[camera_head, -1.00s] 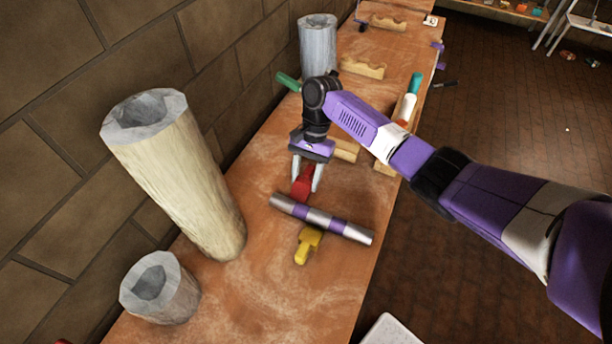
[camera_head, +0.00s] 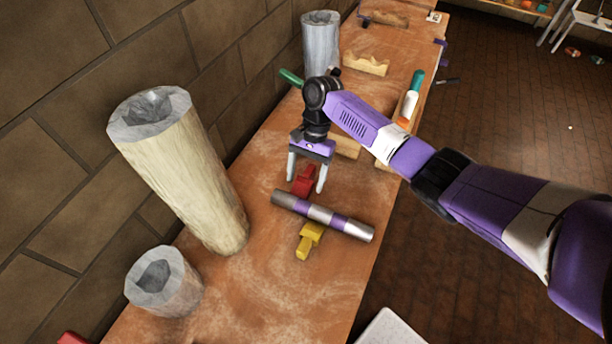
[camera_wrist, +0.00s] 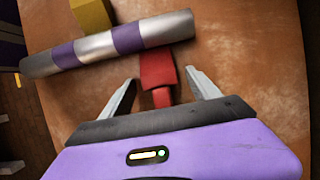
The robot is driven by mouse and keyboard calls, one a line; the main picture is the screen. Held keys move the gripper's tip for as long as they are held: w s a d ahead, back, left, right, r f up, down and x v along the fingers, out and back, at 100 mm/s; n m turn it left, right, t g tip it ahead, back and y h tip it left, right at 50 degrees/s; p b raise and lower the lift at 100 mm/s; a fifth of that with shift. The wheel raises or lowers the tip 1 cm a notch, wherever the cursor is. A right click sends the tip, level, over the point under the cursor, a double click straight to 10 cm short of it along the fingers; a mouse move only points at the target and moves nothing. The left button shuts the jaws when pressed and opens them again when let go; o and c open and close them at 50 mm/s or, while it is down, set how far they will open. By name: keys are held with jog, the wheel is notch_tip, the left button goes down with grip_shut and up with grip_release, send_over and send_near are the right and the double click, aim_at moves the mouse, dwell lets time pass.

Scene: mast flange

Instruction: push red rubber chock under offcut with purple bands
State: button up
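The offcut with purple bands (camera_head: 322,215) is a silver tube lying across the bench; it also shows in the wrist view (camera_wrist: 95,50). The red rubber chock (camera_head: 303,181) lies on the bench on the tube's far side. In the wrist view the red chock (camera_wrist: 157,72) has its wide end against or just under the tube's edge, and its narrow tail points back between my fingers. My gripper (camera_head: 306,187) is open around the chock, with a gap on each side in the wrist view (camera_wrist: 160,86). A yellow chock (camera_head: 309,240) sits at the tube's near side, touching or just under it.
A tall pale hollow column (camera_head: 180,170) and a short grey one (camera_head: 163,282) stand on the left by the brick wall. Notched wooden blocks (camera_head: 366,64) and a green-capped bottle (camera_head: 411,98) are farther back. The bench (camera_head: 265,300) in front is mostly clear.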

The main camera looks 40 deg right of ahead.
jog(key=b+v, duration=0.1)
jog(key=v, duration=0.6)
jog(key=shift+d+r, duration=0.1)
jog(key=shift+r, duration=0.3)
dwell(0.6)
